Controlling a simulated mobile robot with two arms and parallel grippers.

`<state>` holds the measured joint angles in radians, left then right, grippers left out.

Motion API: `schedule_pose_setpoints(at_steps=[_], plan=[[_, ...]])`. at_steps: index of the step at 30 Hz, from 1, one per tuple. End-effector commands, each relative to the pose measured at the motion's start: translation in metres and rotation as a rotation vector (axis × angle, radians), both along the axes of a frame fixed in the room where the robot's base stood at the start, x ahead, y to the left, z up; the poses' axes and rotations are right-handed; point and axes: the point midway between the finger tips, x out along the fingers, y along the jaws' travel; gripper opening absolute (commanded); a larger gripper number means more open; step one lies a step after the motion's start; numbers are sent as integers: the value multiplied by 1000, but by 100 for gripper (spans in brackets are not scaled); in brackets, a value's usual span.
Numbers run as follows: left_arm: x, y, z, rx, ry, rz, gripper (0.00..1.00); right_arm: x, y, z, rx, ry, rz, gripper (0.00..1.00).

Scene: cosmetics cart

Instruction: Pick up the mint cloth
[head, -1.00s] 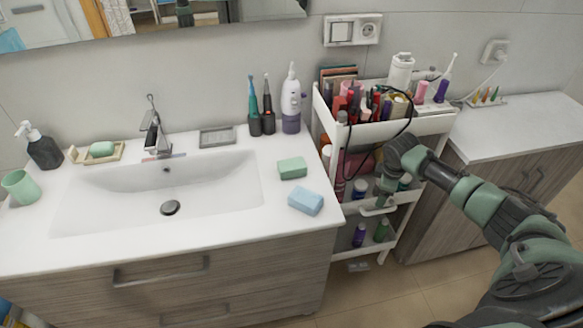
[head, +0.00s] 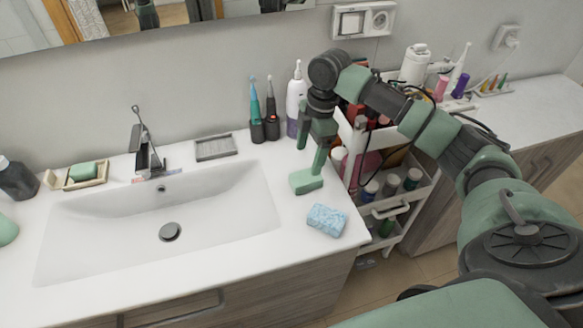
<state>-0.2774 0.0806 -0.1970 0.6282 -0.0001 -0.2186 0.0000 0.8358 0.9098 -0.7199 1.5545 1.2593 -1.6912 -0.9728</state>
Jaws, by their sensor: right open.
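The mint cloth (head: 305,182) is a small folded block lying on the white countertop, right of the sink basin. My right gripper (head: 311,156) is open and points down just above it, with one finger's lower end in front of or close to the cloth. I cannot tell whether that finger touches it. Nothing shows between the fingers. My left gripper is not in view.
A speckled blue block (head: 326,220) lies just in front of the cloth, near the counter edge. Toothbrushes (head: 264,112) and a white bottle (head: 296,96) stand behind. The crowded cart (head: 395,207) is at the right. The sink basin (head: 110,235) is empty.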

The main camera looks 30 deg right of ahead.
Motion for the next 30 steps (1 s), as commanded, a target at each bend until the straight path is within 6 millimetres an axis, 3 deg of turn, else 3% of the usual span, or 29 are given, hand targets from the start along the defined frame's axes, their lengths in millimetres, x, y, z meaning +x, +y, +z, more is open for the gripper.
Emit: schedule_pose_setpoints(at_steps=[4,13,20,25,30], plan=[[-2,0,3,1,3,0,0,-1,2,-10,1,4,2,76],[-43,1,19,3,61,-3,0,-5,10,-46,1,5,1,76],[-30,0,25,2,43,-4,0,-5,14,-74,0,2,0,76],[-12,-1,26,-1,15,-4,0,-4,14,-77,0,-1,1,76],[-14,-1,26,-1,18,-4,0,-4,14,-77,0,0,0,76]])
